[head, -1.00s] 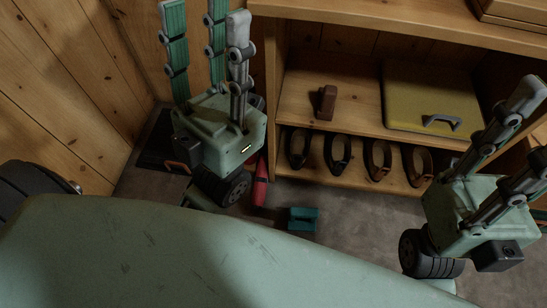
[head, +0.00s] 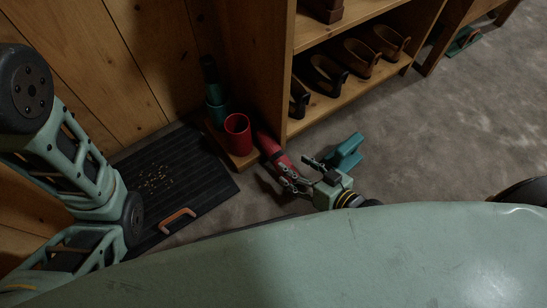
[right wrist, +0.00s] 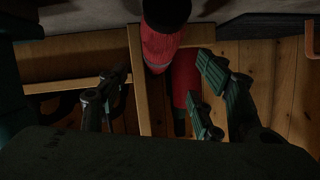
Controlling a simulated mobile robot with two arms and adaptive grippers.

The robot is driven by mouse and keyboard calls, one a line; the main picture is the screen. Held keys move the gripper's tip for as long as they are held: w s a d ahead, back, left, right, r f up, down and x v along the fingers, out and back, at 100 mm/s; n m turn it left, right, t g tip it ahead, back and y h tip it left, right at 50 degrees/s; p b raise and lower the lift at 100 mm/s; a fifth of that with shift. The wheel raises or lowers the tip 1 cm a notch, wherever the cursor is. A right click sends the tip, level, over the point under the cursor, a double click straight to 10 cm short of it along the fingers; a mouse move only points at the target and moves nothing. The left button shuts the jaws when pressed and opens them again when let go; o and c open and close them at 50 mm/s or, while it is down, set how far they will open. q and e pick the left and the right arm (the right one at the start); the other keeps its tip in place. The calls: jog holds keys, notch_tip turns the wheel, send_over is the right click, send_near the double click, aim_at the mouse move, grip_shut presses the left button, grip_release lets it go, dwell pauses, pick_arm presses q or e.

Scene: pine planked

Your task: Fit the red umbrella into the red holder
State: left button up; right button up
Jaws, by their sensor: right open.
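The red umbrella (head: 272,149) lies on the floor against the shelf unit's side, folded. It also shows in the right wrist view (right wrist: 160,45) with a dark end. The red holder (head: 238,136), an open-topped cup, stands upright on a small wooden base to the umbrella's left and looks empty. My right gripper (head: 296,172) is open at the umbrella's near end; its fingers partly cover it. In the right wrist view the umbrella lies ahead, between the spread fingers (right wrist: 157,80); contact cannot be told. My left arm shows at the left, but its gripper is out of view.
A teal holder (head: 216,114) with a dark teal umbrella (head: 209,75) stands behind the red one. A black mat (head: 190,185) with an orange-brown handled tool (head: 178,219) lies left. A teal object (head: 346,152) sits right of my gripper. The shelf unit (head: 268,75) stands behind.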

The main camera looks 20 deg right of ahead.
aim_at(287, 163)
jog(key=f, duration=0.1)
jog(key=f+b, duration=0.1)
jog(key=w, duration=0.1)
jog(key=shift+a+f+b, duration=0.25)
jog(key=shift+f+b, duration=0.05)
jog(key=shift+f, duration=0.1)
jog(key=b+x, duration=0.4)
jog(key=shift+w+a+r, duration=0.1)
jog(key=shift+w+a, duration=0.05)
jog(key=shift+w, duration=0.25)
jog(key=shift+w+a, duration=0.25)
jog(key=shift+w, duration=0.2)
jog(key=c, duration=1.5)
jog(key=shift+o, duration=0.2)
jog(key=shift+r, duration=0.1)
